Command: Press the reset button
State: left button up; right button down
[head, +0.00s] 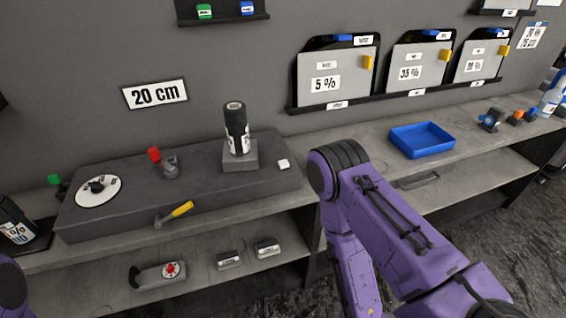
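I cannot read which control is the reset button. A device with a round red button (171,269) sits on the lower shelf at the left. Two small dark boxes with white labels, a left one (230,261) and a right one (267,249), stand to its right on the same shelf; their labels are too small to read. A small white block (283,164) sits at the right end of the grey platform on the bench. My purple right arm crosses the right middle of the view, and a bit of my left arm shows at the lower left. Neither gripper is visible.
The grey platform (120,222) carries a white dial (98,191), a red-topped part (170,166) and a black-and-white cylinder (237,128). A yellow-handled tool (175,214) lies at its front. A blue tray (421,140) stands right. Sample panels hang behind.

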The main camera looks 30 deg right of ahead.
aim_at(283, 164)
jog(key=u, duration=1.2)
jog(key=i, duration=0.75)
jog(key=z, duration=2.1)
